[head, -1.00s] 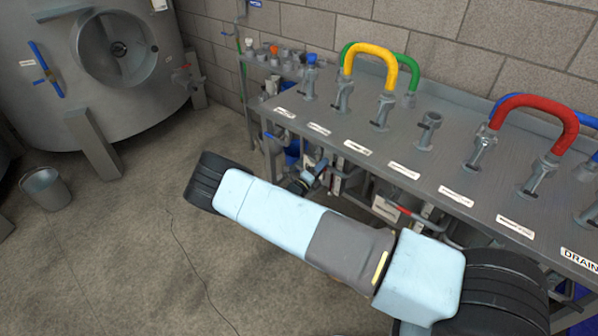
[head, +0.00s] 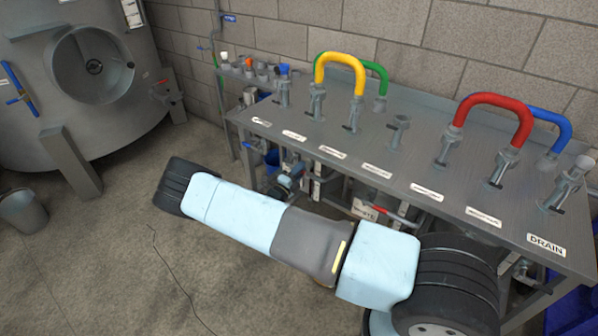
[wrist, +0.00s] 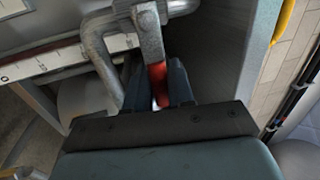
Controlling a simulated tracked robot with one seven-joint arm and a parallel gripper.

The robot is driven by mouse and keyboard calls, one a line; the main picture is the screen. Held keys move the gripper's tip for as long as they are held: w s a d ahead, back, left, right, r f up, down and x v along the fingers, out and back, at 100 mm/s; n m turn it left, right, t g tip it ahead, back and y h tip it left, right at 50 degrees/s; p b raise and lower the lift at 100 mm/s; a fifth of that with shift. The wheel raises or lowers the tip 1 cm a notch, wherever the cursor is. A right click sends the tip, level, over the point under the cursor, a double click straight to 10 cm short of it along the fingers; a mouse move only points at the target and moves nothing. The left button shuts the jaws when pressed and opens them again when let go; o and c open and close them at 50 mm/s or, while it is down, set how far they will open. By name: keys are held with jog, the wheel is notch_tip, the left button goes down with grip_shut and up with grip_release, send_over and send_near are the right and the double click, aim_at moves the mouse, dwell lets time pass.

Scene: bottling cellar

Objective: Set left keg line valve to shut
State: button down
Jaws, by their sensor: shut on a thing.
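In the wrist view, my gripper (wrist: 160,90) is shut on a lever (wrist: 149,38). The lever is a flat grey metal bar with a red grip, and the red part lies between the two dark fingers. A bent grey pipe (wrist: 100,55) runs beside the lever. The frames do not show a label naming this valve. In the head view, my arm reaches in front of the steel bench, and I cannot make out my fingertips there. Part of the pipework under the bench is hidden behind my arm.
The steel bench (head: 420,165) carries upright couplings with yellow (head: 341,62), green (head: 378,72), red (head: 497,103) and blue (head: 556,122) hose loops. A red-handled lever (head: 384,211) sits below its front edge. A tank (head: 60,120) and bucket (head: 22,211) stand left. Floor there is open.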

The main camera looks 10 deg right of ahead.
jog(key=shift+s+f, duration=0.15)
jog(key=shift+f, duration=0.1)
jog(key=c, duration=1.4)
grip_release()
jog(key=shift+a, duration=0.1)
jog(key=shift+o, duration=1.4)
jog(key=shift+r, duration=0.15)
jog(key=v, duration=1.3)
jog(key=shift+s+a, duration=0.25)
jog(key=shift+a, duration=0.05)
jog(key=shift+c, duration=0.4)
